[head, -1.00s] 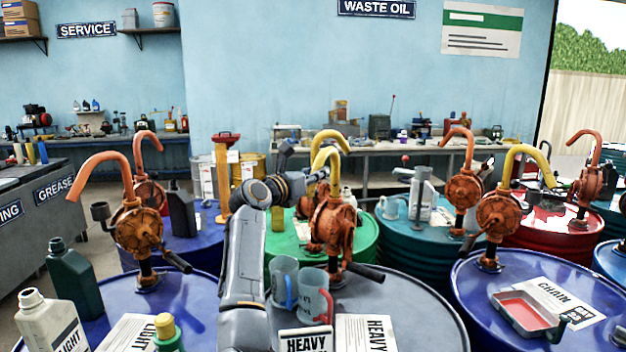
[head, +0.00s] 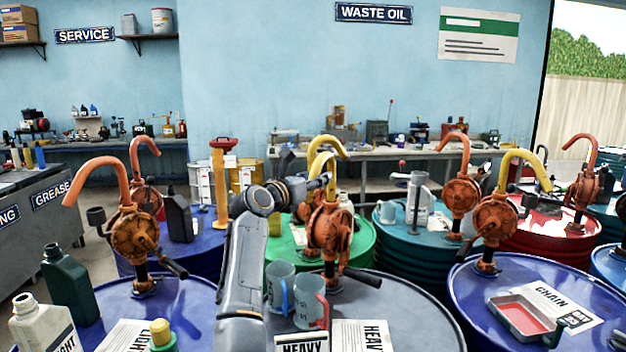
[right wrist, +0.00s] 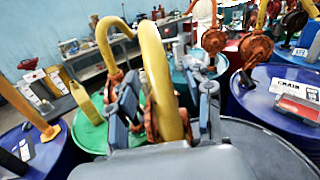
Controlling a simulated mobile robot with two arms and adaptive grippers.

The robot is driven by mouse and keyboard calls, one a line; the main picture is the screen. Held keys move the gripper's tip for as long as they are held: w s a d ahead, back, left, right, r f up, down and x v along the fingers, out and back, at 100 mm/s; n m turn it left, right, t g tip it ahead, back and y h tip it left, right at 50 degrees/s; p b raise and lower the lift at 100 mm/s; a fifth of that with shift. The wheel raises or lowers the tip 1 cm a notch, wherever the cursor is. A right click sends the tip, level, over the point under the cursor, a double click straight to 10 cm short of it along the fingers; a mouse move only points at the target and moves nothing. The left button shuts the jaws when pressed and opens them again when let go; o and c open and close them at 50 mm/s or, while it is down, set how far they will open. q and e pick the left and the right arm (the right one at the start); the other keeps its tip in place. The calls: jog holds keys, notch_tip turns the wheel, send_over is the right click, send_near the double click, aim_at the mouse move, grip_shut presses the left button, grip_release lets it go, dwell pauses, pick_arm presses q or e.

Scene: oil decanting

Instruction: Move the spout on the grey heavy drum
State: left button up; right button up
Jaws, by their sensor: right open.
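The grey heavy drum (head: 410,315) stands in front at the centre of the head view, with a rusty orange hand pump (head: 328,228) on it. The pump's yellow curved spout (head: 319,163) rises above it. My right gripper (head: 318,184) is beside the spout, partly hidden by the pump and my wrist. In the right wrist view the spout (right wrist: 163,80) passes between the two open fingers of the gripper (right wrist: 166,110). I cannot tell whether either finger touches it. My left gripper is not in view.
Two jugs (head: 281,287) and a HEAVY label card (head: 301,343) sit on the grey drum. A blue drum with a CHAIN card (head: 552,305) and its own yellow-spouted pump is to the right. Another blue drum (head: 195,310) is left. A green drum (head: 362,243) stands behind.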

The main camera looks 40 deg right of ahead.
jog(key=v, duration=0.7)
jog(key=shift+a, duration=0.25)
